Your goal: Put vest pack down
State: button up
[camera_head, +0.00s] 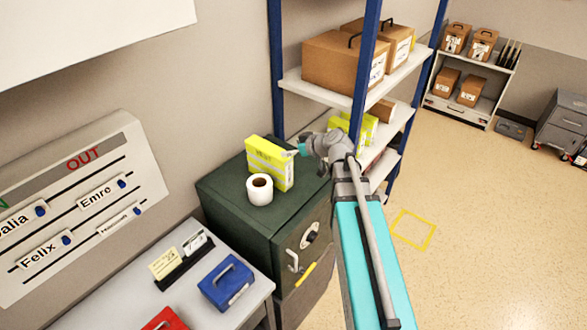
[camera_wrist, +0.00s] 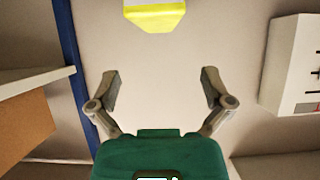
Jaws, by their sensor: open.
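A yellow vest pack (camera_head: 269,163) with a white label stands upright on top of the dark green cabinet (camera_head: 222,188). My gripper (camera_head: 303,149) is just to the right of the pack's upper part, near its top edge. In the wrist view, my gripper (camera_wrist: 160,76) has its two fingers wide apart with nothing between them. The yellow and white pack (camera_wrist: 155,17) shows at the top of that view, beyond the fingertips and apart from them.
A white paper roll (camera_head: 260,190) stands right in front of the pack. More yellow packs (camera_head: 368,130) and cardboard boxes (camera_head: 336,60) are on the blue-post shelf (camera_head: 363,55) close behind my arm. A desk (camera_head: 210,312) with a blue box (camera_head: 226,283) is at the lower left.

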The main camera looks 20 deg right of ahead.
jog(key=s+a+f+m+g+h, duration=0.1)
jog(key=s+f+m+g+h, duration=0.2)
jog(key=s, duration=0.6)
jog(key=s+a+f+m+g+h, duration=0.2)
jog(key=s+f+m+g+h, duration=0.2)
jog(key=s, duration=0.6)
notch_tip(320, 180, down, 2)
jog(key=g, duration=0.2)
jog(key=shift+a+f+g, duration=0.25)
jog(key=shift+a+g, duration=0.05)
jog(key=shift+g, duration=0.1)
jog(key=shift+s+f, duration=0.1)
jog(key=shift+s, duration=0.05)
